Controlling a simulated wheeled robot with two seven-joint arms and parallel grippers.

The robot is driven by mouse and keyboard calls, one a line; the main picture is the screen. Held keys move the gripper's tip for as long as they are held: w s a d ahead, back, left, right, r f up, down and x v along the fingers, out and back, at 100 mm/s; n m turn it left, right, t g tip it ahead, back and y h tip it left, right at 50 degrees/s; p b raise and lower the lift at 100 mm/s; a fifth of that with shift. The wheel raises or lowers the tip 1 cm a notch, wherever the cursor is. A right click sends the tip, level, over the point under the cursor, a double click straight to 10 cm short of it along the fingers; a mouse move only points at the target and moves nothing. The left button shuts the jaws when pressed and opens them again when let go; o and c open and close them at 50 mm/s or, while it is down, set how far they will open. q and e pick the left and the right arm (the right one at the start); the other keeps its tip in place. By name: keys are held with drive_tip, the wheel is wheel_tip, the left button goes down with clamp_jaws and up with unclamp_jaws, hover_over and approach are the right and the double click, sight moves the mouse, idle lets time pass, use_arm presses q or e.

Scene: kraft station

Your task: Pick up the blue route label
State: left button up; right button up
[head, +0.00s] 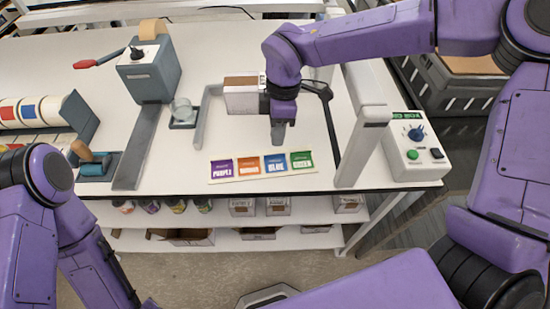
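The blue route label (275,164) lies on a pale strip (226,179) near the table's front edge. It sits between the orange label (248,167) on its left and the green label (301,160) on its right. The purple label (221,171) is at the far left of the strip. My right gripper (278,141) points down just behind and above the blue label, apart from it as far as I can see. Its fingers look close together, but they are too small to tell open from shut. My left arm is at the lower left, and its gripper is out of view.
Shelves with boxes run below the table.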

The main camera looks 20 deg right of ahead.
sight(275, 159)
drive_tip(key=f, duration=0.1)
drive_tip(key=f+p, duration=0.1)
drive_tip(key=f, duration=0.1)
drive_tip(key=s+f+p, duration=0.1)
drive_tip(key=shift+a+f, duration=0.35)
drive_tip(key=shift+f, duration=0.05)
drive_tip(key=shift+w+f, duration=0.1)
drive_tip(key=shift+f, duration=0.1)
clamp_jaws()
drive_tip(key=shift+r, duration=0.15)
